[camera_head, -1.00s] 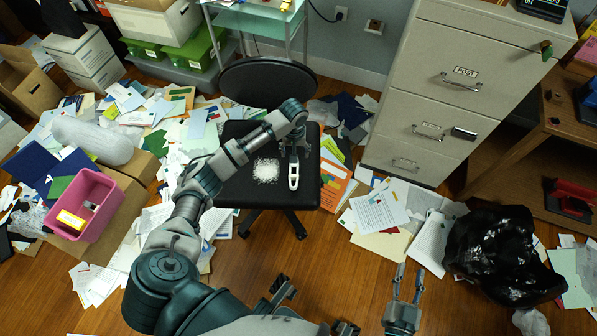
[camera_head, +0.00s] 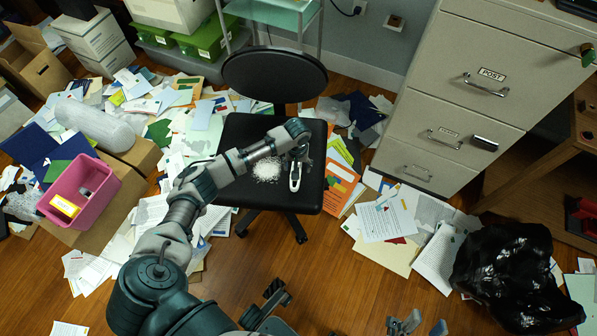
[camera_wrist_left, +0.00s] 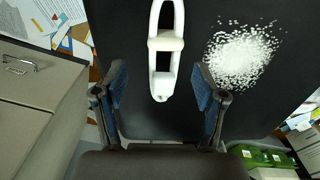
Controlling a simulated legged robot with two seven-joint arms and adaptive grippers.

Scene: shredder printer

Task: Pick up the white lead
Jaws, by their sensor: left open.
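A white, elongated piece with openings (camera_head: 295,176) lies on the black chair seat (camera_head: 240,189). In the left wrist view the white piece (camera_wrist_left: 164,45) runs lengthwise between the fingers. My left gripper (camera_wrist_left: 160,72) is open above the seat, with one finger on each side of the piece's near end and a gap to both. In the head view the left hand (camera_head: 299,152) covers the far end of the piece. My right gripper (camera_head: 419,325) is at the bottom edge, partly cut off, its fingers apart and empty.
A pile of white bits (camera_head: 267,169) lies on the seat beside the piece. The chair backrest (camera_head: 274,74) stands behind. A grey filing cabinet (camera_head: 455,115) is to the right, a black bag (camera_head: 505,265) at lower right. Papers litter the floor; a pink bin (camera_head: 78,193) is at left.

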